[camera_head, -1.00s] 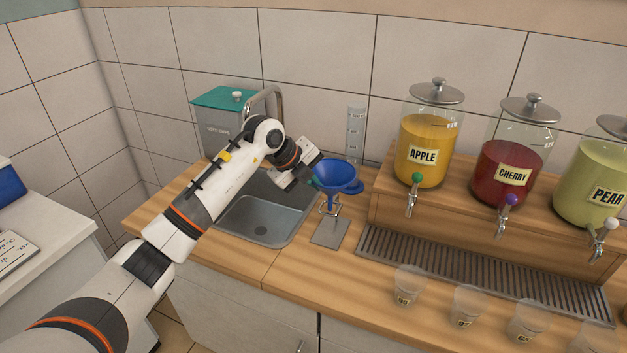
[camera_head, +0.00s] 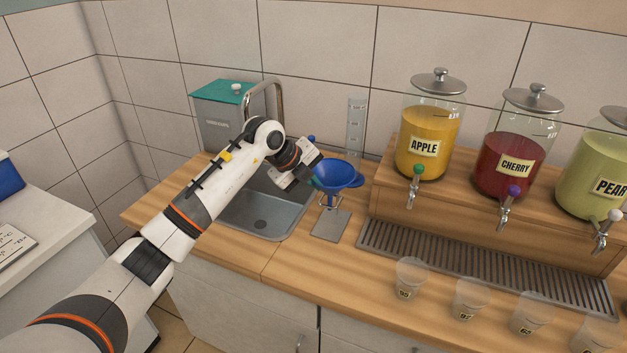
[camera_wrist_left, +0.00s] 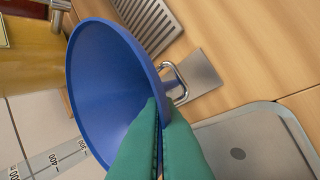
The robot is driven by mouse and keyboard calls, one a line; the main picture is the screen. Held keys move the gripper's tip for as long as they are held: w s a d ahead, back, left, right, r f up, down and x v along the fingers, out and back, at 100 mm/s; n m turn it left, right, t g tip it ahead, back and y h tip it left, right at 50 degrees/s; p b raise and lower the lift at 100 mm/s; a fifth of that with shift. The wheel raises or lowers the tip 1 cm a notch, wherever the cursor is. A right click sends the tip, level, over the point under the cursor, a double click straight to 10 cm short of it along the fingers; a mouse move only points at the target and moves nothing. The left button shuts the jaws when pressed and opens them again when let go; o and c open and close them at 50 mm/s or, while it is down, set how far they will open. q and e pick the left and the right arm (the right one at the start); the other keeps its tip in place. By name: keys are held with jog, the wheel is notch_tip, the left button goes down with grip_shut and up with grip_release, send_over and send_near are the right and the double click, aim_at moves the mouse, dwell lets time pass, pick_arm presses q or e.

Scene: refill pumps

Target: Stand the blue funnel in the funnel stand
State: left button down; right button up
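The blue funnel (camera_head: 338,172) is upright at the funnel stand (camera_head: 330,224), with its cone at the stand's wire ring and its spout pointing down. In the left wrist view the funnel (camera_wrist_left: 105,85) fills the middle, and the stand's ring (camera_wrist_left: 177,82) is around its narrow lower part. Whether the cone rests on the ring is hard to tell. My left gripper (camera_wrist_left: 158,105) has its green fingers closed on the funnel's rim. In the head view this gripper (camera_head: 312,180) is at the funnel's left side. My right gripper is not in view.
The sink (camera_head: 258,212) lies left of the stand, with a tap (camera_head: 279,100) behind it. A clear measuring cylinder (camera_head: 355,130) stands behind the funnel. The apple dispenser (camera_head: 430,140) and drip grating (camera_head: 470,265) are to the right. Several cups stand in front.

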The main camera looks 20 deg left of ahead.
pick_arm(q)
jog(key=shift+f+b, duration=0.85)
jog(key=shift+f, duration=0.7)
jog(key=c, duration=1.6)
grip_release()
jog(key=shift+r, duration=0.1)
